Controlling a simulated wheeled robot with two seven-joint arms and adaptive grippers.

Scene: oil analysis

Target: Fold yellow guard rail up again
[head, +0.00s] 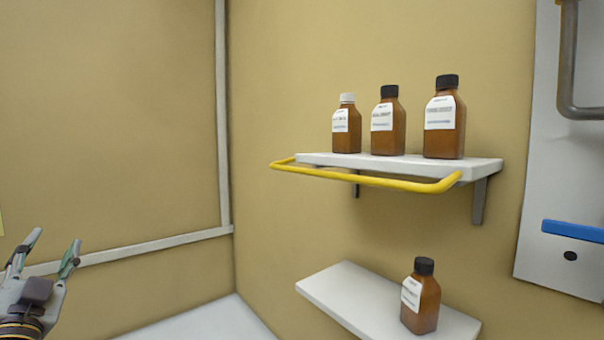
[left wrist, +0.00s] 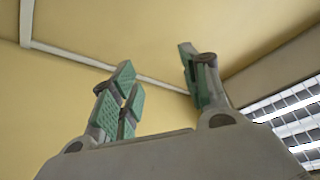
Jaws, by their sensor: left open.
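The yellow guard rail (head: 370,178) is folded down and sticks out in front of the upper white shelf (head: 480,167), at about the shelf's height. Three brown bottles stand on that shelf: one with a white cap (head: 346,130) and two with black caps (head: 388,126) (head: 444,125). My left gripper (head: 50,250) is at the lower left of the head view, well apart from the rail. It is open and empty, and its green-padded fingers also show in the left wrist view (left wrist: 160,90). The rail does not show in the left wrist view. My right gripper is not in view.
A lower white shelf (head: 350,292) holds one brown bottle with a black cap (head: 421,297). A grey panel with a pipe (head: 570,85) and a blue bar (head: 573,231) is at the right. The space between my left gripper and the shelves looks free.

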